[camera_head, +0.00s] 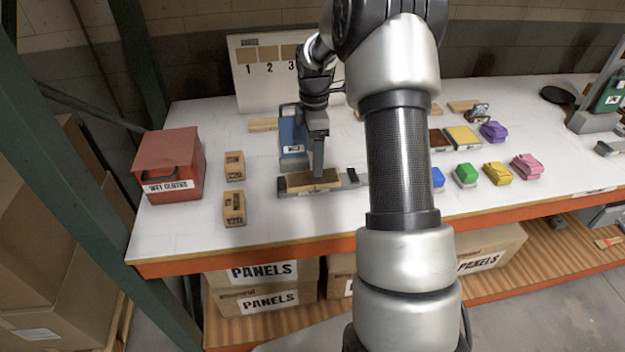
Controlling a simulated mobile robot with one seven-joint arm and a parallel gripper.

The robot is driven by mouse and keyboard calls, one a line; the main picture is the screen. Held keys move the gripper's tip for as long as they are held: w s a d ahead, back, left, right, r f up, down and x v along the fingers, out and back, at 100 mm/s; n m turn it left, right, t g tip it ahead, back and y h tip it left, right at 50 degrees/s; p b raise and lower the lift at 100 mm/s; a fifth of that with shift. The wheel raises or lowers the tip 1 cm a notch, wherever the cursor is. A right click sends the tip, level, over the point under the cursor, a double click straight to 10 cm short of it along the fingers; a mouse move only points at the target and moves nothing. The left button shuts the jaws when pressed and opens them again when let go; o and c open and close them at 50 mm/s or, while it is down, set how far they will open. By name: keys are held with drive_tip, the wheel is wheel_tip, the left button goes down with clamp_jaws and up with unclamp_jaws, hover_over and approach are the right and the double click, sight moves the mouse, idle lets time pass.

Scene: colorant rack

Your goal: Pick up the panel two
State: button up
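A pale upright board (240,85) stands at the back of the table, with brown wooden panels above the numbers 1, 2 and 3. The panel above the 2 (268,53) is in place on the board. My gripper (318,172) points down at a flat wooden piece (308,181) in a dark, long holder (352,181) at the table's middle. The fingers show edge-on at that piece. I cannot tell whether they touch it or whether they are open or shut. My arm hides the board's right part and the middle of the table.
A blue device (291,135) stands just left of my gripper. A red wet cloths box (169,165) and two small cardboard boxes (234,166) are at the left. Several coloured sponge-like blocks (497,173) lie at the right. The front left of the white table (290,222) is clear.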

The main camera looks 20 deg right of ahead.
sight(313, 180)
drive_tip(key=shift+a+f+p, duration=0.2)
drive_tip(key=shift+f+p, duration=0.1)
drive_tip(key=shift+f, duration=3.2)
drive_tip(key=c, duration=1.2)
